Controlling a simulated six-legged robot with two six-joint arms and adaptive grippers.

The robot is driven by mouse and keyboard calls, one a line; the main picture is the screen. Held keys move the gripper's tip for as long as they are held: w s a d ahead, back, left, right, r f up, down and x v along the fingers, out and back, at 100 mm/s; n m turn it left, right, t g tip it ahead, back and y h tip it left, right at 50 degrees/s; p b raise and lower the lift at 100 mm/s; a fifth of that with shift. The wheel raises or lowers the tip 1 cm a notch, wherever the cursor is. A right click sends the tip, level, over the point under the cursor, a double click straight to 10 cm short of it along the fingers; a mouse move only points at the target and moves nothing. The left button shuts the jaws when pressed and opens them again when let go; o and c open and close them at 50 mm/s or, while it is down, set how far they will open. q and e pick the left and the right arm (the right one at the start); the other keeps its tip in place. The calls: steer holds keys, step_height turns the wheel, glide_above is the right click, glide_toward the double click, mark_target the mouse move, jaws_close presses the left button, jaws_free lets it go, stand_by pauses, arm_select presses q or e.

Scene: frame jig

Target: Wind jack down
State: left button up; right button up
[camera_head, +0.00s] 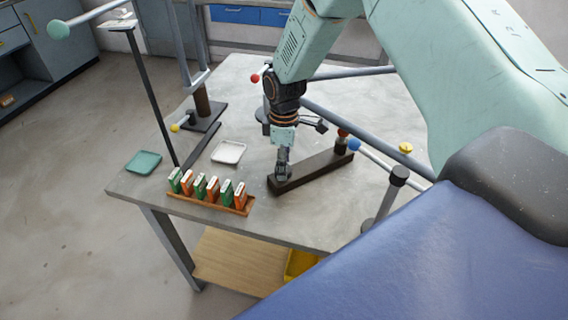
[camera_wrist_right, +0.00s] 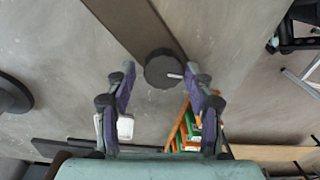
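A long dark bar (camera_head: 318,168) lies on the grey table (camera_head: 232,92). A round dark knob (camera_wrist_right: 162,69) with a white pointer mark sits at the bar's near end in the right wrist view. The white mark points right. My right gripper (camera_head: 282,172) points down over that end and hides the knob in the head view. In the right wrist view, the right gripper (camera_wrist_right: 160,78) has its fingers spread on either side of the knob, with gaps showing. I cannot tell how far above the knob the fingertips are. My left gripper is in neither view.
A wooden rack (camera_head: 212,203) holds several green and orange boxes at the front edge. A white tray (camera_head: 228,152) and green tray (camera_head: 143,162) lie left. Grey frame tubes (camera_head: 340,124) with coloured ball ends cross behind the bar. A dark post (camera_head: 386,200) stands right.

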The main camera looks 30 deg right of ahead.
steer(key=shift+o, duration=0.9)
steer(key=shift+s+f, duration=0.1)
steer(key=shift+s, duration=0.05)
step_height(320, 180, up, 12)
steer(key=shift+d, duration=0.15)
steer(key=shift+f, duration=0.1)
